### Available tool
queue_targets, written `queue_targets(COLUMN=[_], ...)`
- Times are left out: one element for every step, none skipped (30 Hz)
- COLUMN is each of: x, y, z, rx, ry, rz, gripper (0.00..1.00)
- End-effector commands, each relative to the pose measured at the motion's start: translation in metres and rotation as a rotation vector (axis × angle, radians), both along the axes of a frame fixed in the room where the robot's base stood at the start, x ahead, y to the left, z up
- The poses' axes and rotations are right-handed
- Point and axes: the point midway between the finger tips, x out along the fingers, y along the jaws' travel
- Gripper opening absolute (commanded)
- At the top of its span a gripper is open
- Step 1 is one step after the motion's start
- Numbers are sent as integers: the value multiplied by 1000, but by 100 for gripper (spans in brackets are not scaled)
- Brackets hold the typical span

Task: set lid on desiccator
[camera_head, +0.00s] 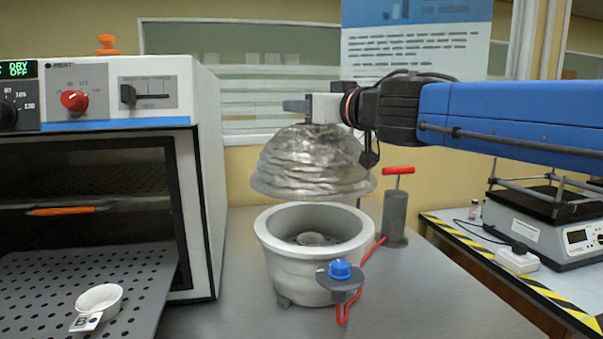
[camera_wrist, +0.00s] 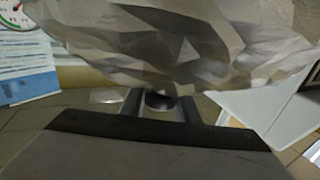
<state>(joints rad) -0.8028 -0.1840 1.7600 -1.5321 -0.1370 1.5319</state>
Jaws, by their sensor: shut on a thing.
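My gripper (camera_head: 312,108) is shut on the top of the lid, with the blue arm reaching in from the right. The lid hangs above the desiccator (camera_head: 290,262), a pale round bowl on the bench, with a small gap between rim and bowl. The lid looks roughly level and nearly centred over the bowl. A small light dish-like object (camera_head: 311,239) shows inside the bowl.
An open oven (camera_head: 205,190) stands on the left, with a white dish (camera_head: 99,299) and a tag on its perforated shelf. A red-handled pump (camera_head: 396,215) stands behind right. The bench's right front is clear.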

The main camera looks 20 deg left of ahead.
Motion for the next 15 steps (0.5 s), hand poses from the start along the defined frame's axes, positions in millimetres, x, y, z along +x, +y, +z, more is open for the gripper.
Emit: queue_targets(x=[0, 0, 0, 0, 0, 0, 0, 0, 0, 0, 0, 0, 0, 0, 0], y=[0, 0, 0, 0, 0, 0, 0, 0, -1, 0, 0, 0, 0, 0, 0], z=[-2, -4, -7, -8, -10, -12, -14, -16, -18, -20, -23, -26, -28, -29, -32], rx=[1, 2, 1, 1, 1, 2, 2, 1, 1, 1, 1, 0, 1, 2, 2], ry=[0, 1, 2, 2, 2, 1, 1, 0, 0, 1, 2, 1, 2, 2, 2], rz=[0, 0, 0, 0, 0, -1, -1, -2, -2, -1, -1, 0, 0, 0, 0], gripper=[0, 0, 0, 0, 0, 0, 0, 0, 0, 0, 0, 0, 0, 0, 0])
